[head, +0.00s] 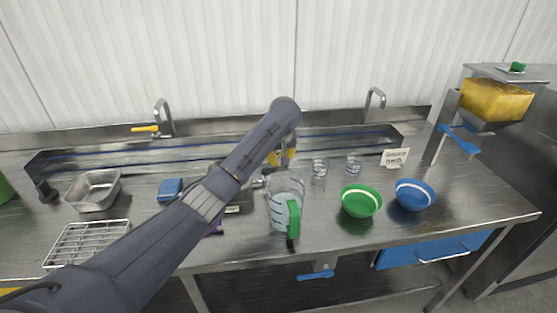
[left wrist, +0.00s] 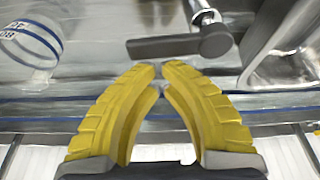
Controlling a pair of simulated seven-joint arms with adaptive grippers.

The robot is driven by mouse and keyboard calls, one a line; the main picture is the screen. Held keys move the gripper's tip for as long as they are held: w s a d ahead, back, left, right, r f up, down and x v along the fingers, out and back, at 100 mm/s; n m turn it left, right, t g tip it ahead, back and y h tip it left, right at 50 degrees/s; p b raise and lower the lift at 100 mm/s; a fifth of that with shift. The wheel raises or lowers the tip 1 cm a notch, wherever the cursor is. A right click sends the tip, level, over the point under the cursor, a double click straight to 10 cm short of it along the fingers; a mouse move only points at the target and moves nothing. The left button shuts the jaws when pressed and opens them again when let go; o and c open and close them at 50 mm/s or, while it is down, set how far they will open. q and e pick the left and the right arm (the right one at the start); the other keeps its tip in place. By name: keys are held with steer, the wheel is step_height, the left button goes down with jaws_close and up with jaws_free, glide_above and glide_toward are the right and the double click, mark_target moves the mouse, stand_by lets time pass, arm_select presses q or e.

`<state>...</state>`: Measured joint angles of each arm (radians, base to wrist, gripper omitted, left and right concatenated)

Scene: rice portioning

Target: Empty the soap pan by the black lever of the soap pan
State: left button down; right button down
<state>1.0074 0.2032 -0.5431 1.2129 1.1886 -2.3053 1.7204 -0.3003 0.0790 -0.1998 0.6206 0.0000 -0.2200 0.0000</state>
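The soap pan is a metal vessel mostly hidden behind my left arm in the head view; a labelled part (head: 232,209) shows below the arm. In the left wrist view its metal wall (left wrist: 262,70) is at the right edge. The black lever (left wrist: 165,47) is a dark flat bar with a round hub, lying crosswise just beyond my fingertips. My left gripper (left wrist: 160,68) has yellow fingers with tips together and nothing between them; a gap to the lever shows. In the head view it (head: 287,156) is behind the jug. My right gripper is not in view.
A clear jug (head: 285,190) with a green handle stands close to the gripper. Glasses (head: 319,170), a green bowl (head: 361,203) and a blue bowl (head: 413,196) stand to the right. A metal pan (head: 92,191), blue sponge (head: 170,190) and wire rack (head: 85,245) are left.

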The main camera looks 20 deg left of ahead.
arm_select(q)
steer(key=shift+s+d+m, duration=0.4)
steer(key=shift+s+m, duration=0.05)
steer(key=shift+m, duration=0.05)
steer(key=shift+d+f, duration=0.15)
